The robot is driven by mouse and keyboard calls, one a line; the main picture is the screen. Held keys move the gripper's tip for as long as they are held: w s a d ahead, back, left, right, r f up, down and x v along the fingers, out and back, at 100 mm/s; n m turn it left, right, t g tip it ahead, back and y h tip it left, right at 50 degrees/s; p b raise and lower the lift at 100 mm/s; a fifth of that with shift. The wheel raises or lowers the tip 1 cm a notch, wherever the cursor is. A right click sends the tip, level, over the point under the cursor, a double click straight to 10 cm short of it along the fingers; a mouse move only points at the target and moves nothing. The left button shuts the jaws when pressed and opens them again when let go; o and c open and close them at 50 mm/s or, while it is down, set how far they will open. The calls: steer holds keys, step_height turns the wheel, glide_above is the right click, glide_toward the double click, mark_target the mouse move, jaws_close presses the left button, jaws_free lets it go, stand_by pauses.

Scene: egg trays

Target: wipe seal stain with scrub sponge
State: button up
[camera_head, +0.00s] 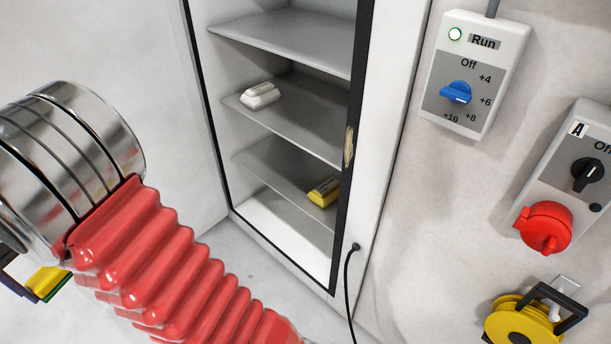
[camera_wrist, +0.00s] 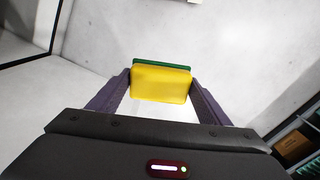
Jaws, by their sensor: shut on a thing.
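My gripper (camera_wrist: 160,84) is shut on the scrub sponge (camera_wrist: 160,84), yellow with a green layer on its far side. In the head view the sponge (camera_head: 46,281) shows at the lower left edge, partly hidden behind my arm. The seal is the black strip around the open front of a white cabinet. A beige-brown stain (camera_head: 348,147) marks the seal's right upright, about level with the middle shelves. The sponge is well to the left of the stain and apart from it.
The cabinet's grey shelves (camera_head: 290,37) hold a white package (camera_head: 260,95) and a yellow package (camera_head: 323,192). On the right wall are a control box with a blue knob (camera_head: 456,93), a box with a red knob (camera_head: 543,228) and a yellow reel (camera_head: 515,320). A black cable (camera_head: 349,290) hangs beside the cabinet.

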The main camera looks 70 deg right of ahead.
steer(key=s+d+f+m+g+h, duration=0.1)
steer(key=s+d+f+m+h, duration=0.1)
steer(key=s+d, duration=0.55)
steer(key=s+d+f+m+h, duration=0.1)
steer(key=s+d, duration=0.3)
steer(key=d, duration=0.6)
steer(key=s+d+f+m+g+h, duration=0.1)
steer(key=s+d+f+m+h, duration=0.1)
steer(key=s+d, duration=0.45)
steer(key=s+d+r+g+h, duration=0.2)
steer(key=s+d+h, duration=0.3)
steer(key=s+d, duration=0.7)
steer(key=s+d+r+g+h, duration=0.2)
steer(key=s+d+h, duration=0.4)
steer(key=s+d, duration=0.6)
steer(key=shift+s+d+r+n+g+h, duration=0.15)
steer(key=shift+s+d+n+g+h, duration=0.15)
steer(key=shift+s+g, duration=0.25)
steer(key=shift+s, duration=0.1)
steer(key=shift+x, duration=3)
steer(key=shift+x, duration=1.1)
steer(key=shift+s+a, duration=0.1)
